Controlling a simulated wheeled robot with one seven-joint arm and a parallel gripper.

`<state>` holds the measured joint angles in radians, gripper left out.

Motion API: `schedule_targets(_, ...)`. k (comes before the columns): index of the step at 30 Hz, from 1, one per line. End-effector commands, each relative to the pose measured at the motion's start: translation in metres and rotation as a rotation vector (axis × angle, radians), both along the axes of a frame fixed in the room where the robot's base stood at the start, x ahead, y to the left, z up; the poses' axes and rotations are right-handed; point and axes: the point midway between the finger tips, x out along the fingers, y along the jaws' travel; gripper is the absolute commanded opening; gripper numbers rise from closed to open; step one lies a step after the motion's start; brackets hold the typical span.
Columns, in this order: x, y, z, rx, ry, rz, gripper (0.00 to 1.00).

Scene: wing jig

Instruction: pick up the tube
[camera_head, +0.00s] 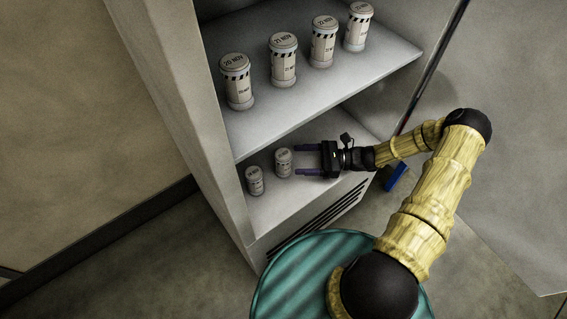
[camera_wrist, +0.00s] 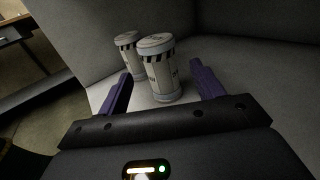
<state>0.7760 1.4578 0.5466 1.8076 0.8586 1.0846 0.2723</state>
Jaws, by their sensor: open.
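Two small white tubes with striped bands stand upright on the lower shelf (camera_head: 268,209) of the cabinet. The nearer tube (camera_head: 283,162) is just left of my gripper (camera_head: 296,160) in the head view. The other tube (camera_head: 254,181) stands further left. In the wrist view the nearer tube (camera_wrist: 160,70) stands between and just beyond the two purple fingers of my gripper (camera_wrist: 162,82). The farther tube (camera_wrist: 129,55) is behind it to the left and partly hidden by it. My gripper is open, with nothing held.
Several larger white canisters (camera_head: 237,82) with printed lids stand in a row on the upper shelf (camera_head: 270,122), above my gripper. The cabinet's left side wall (camera_head: 205,130) is close to the farther tube. A blue object (camera_head: 397,177) is on the right, beside the cabinet.

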Motion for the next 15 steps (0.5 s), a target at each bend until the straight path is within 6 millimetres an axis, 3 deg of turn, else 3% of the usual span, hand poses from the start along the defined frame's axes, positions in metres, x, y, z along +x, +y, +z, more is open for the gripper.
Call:
schedule_targets(6,0.0,0.03,0.0,0.001,0.001,0.002,0.67)
schedule_targets(15,0.001,0.032,0.0,0.001,0.001,0.0,0.67)
